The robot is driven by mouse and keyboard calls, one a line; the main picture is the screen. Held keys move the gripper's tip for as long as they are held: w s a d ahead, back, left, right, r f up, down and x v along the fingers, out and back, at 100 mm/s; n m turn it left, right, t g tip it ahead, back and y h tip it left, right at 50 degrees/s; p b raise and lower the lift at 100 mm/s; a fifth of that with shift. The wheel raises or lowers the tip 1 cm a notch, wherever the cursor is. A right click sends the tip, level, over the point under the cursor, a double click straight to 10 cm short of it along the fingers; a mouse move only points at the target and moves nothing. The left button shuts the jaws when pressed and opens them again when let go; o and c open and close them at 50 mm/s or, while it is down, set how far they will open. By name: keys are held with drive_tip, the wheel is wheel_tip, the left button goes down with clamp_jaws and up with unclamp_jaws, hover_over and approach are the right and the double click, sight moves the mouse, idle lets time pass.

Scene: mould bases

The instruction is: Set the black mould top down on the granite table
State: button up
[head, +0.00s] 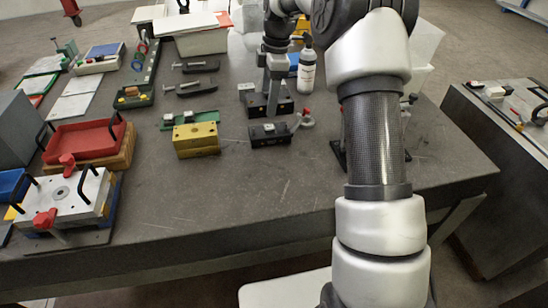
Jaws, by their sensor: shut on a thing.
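My gripper (274,98) is in the middle of the head view, pointing down, with its fingers shut on the black mould top (256,104). The mould top is a dark block with a pale patch at its left end. It is at or close above the granite table (250,190); I cannot tell whether it touches. A similar black block (268,136), with a pale patch on top, sits on the table just in front of it. The gripper fingers hide part of the mould top.
A yellow block (196,141) and a green part (188,119) stand to the left. A white bottle (307,72) is close behind on the right. The table's front middle is clear.

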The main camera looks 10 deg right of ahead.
drive_tip(key=s+a+f+p, duration=0.2)
drive_tip(key=s+p, duration=0.1)
drive_tip(key=s, duration=1.3)
drive_tip(key=f, duration=0.3)
drive_tip(key=s+f, duration=0.1)
drive_tip(key=f, duration=0.2)
drive_tip(key=shift+s+d, duration=0.1)
drive_tip(key=shift+d, duration=0.05)
drive_tip(key=shift+f, duration=2.4)
drive_tip(key=shift+f, duration=0.15)
drive_tip(key=o, duration=1.7)
drive_tip(key=shift+o, duration=0.2)
wheel_tip(320, 180, up, 12)
drive_tip(key=d, duration=0.1)
drive_tip(key=shift+d, duration=0.25)
